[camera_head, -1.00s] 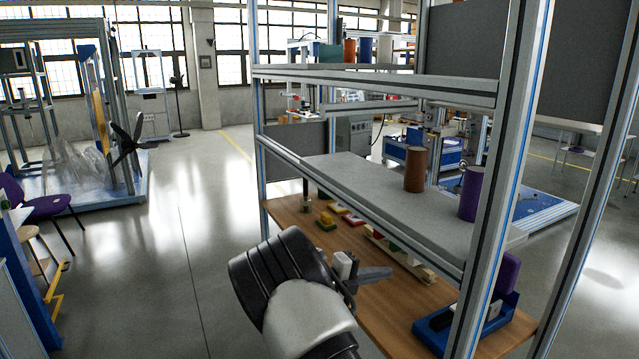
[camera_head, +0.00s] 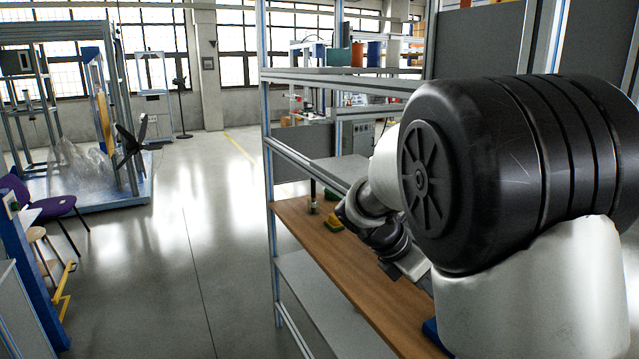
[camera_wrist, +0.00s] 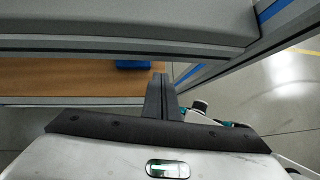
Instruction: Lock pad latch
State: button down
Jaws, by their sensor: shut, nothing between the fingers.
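A blue piece (camera_wrist: 132,65) lies on the wooden shelf in the wrist view, ahead and slightly left of my gripper's fingers. A small blue corner (camera_head: 434,330) also shows at the shelf's front in the head view. The rest of it is hidden behind my arm. I cannot make out a pad latch in either view. My gripper (camera_wrist: 160,84) is shut and empty, its dark fingers pointing toward the wooden shelf, below a grey shelf edge. In the head view my arm hides most of the work area.
The wooden shelf (camera_head: 335,262) runs along a metal frame with posts (camera_head: 268,190). A grey shelf (camera_head: 340,170) lies above it.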

jog(key=s+a+r+m+t+y, duration=0.2)
jog(key=s+a+r+m+y, duration=0.1)
jog(key=s+m, duration=0.8)
jog(key=s+a+r+m+t+y+p, duration=0.1)
jog(key=s+a+r+m+y, duration=0.3)
jog(key=s+m, duration=0.7)
jog(key=shift+s+a+r+t+y, duration=0.3)
jog(key=shift+s+a+r+t, duration=0.1)
jog(key=shift+a+r, duration=0.25)
